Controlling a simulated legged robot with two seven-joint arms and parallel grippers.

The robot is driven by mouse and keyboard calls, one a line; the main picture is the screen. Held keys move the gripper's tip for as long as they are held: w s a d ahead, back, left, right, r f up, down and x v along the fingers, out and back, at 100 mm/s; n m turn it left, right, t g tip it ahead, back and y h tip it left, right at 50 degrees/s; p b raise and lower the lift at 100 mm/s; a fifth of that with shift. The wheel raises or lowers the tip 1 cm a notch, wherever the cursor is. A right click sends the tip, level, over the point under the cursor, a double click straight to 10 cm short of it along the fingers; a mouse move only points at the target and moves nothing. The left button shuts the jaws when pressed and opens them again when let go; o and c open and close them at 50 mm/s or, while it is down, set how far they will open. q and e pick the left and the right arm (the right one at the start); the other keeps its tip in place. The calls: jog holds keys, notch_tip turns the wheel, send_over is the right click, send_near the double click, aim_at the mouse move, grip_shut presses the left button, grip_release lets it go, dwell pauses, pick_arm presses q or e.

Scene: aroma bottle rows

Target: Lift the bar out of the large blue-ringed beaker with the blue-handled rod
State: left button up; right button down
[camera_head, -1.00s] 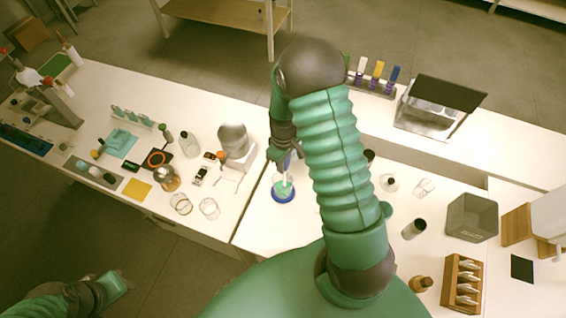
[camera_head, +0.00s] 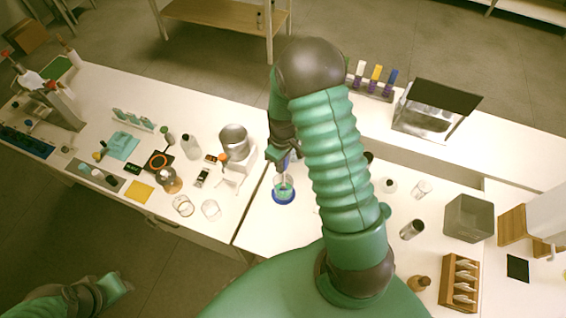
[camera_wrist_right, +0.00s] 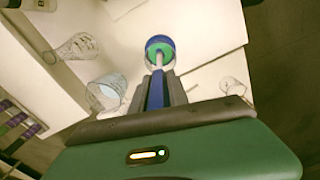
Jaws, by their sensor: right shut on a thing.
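The blue-ringed beaker (camera_head: 283,194) stands on the white bench, just left of my right arm in the head view. It holds teal-green liquid, and its blue ring also shows in the right wrist view (camera_wrist_right: 160,43). My right gripper (camera_head: 284,160) points down above the beaker. In the wrist view its jaws (camera_wrist_right: 157,85) are shut on the blue-handled rod (camera_wrist_right: 156,92). The rod's far end reaches to the beaker's mouth. I cannot make out the bar in the beaker. My left gripper (camera_head: 113,286) hangs at the lower left, away from the bench; its jaw state is unclear.
A silver pot (camera_head: 234,142) on a white stand is left of the beaker. Glass dishes (camera_head: 183,206) lie further left. A grey bin (camera_head: 469,217), a metal cylinder (camera_head: 411,229) and a wooden rack (camera_head: 460,280) stand to the right. Clear bench surrounds the beaker's near side.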

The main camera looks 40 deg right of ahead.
jog(key=shift+a+r+p, duration=0.25)
jog(key=shift+r+p, duration=0.35)
jog(key=shift+r, duration=0.45)
jog(key=shift+d+r+p, duration=0.15)
jog(key=shift+r+p, duration=0.35)
jog(key=shift+r, duration=0.05)
jog(key=shift+d+r+p, duration=0.15)
jog(key=shift+r+p, duration=0.35)
jog(key=shift+r, duration=0.05)
jog(key=shift+a+r+p, duration=0.2)
jog(key=shift+r+p, duration=1)
jog(key=shift+r, duration=0.4)
jog(key=shift+r+p, duration=1.7)
jog(key=shift+r, duration=0.35)
jog(key=shift+d, duration=0.1)
